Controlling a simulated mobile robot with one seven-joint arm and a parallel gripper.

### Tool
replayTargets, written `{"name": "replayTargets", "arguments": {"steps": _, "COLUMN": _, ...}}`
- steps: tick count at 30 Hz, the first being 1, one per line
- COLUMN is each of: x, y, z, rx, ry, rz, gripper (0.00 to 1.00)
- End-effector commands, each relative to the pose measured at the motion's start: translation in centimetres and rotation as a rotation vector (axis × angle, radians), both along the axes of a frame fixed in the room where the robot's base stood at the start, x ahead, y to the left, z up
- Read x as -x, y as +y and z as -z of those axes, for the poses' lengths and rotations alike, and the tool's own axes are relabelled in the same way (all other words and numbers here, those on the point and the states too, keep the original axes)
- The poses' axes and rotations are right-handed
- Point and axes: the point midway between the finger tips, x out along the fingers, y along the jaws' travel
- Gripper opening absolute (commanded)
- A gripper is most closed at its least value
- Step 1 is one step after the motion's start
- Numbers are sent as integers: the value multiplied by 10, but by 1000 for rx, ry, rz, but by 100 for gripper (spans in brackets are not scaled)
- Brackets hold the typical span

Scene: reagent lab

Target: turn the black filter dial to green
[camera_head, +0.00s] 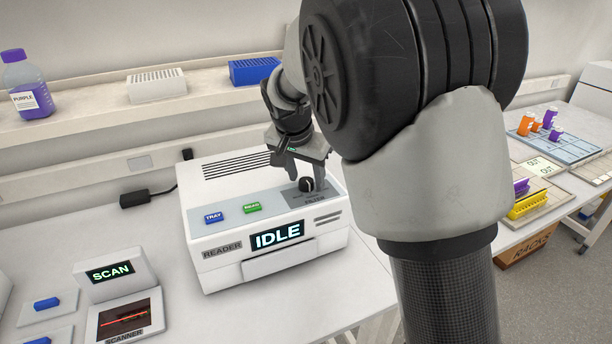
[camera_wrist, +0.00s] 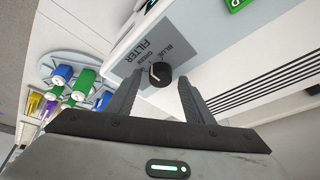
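The black filter dial (camera_head: 305,185) sits on the grey filter panel at the right of the white reader's (camera_head: 225,262) top. In the wrist view the dial (camera_wrist: 161,75) is round with a white pointer line, beside small printed labels; "BLUE" and "FILTER" are legible, and I cannot tell which label the pointer marks. My gripper (camera_head: 305,180) is open above the panel, its two fingers on either side of the dial. In the wrist view my gripper (camera_wrist: 160,80) shows a gap between each finger and the dial.
The reader has a blue TRAY button (camera_head: 213,217), a green button (camera_head: 252,207) and a screen (camera_head: 277,235) reading IDLE. A scanner (camera_head: 125,316) stands at the left front. A shelf (camera_head: 100,118) runs behind. Racks with coloured vials (camera_head: 560,148) lie at the right.

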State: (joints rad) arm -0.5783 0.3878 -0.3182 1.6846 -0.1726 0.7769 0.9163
Motion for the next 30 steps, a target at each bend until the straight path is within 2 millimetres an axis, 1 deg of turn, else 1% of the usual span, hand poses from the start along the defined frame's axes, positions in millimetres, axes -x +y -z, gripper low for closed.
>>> {"name": "replayTargets", "arguments": {"steps": 6, "x": 1, "y": 0, "z": -2, "rx": 0, "ry": 0, "rz": -1, "gripper": 48}}
{"name": "replayTargets", "arguments": {"steps": 8, "x": 2, "y": 1, "z": -6, "rx": 1, "ry": -1, "rz": -1, "gripper": 48}}
{"name": "replayTargets", "arguments": {"steps": 10, "x": 5, "y": 2, "z": -15, "rx": -1, "ry": -2, "rz": -2, "gripper": 48}}
{"name": "replayTargets", "arguments": {"steps": 14, "x": 14, "y": 6, "z": -40, "rx": -1, "ry": -4, "rz": -2, "gripper": 48}}
{"name": "replayTargets", "arguments": {"steps": 24, "x": 45, "y": 17, "z": -116, "rx": -2, "ry": -3, "rz": -2, "gripper": 48}}
{"name": "replayTargets", "arguments": {"steps": 27, "x": 52, "y": 20, "z": -134, "rx": -1, "ry": -3, "rz": -2, "gripper": 48}}
{"name": "replayTargets", "arguments": {"steps": 30, "x": 57, "y": 22, "z": -148, "rx": 0, "ry": -3, "rz": -2, "gripper": 48}}
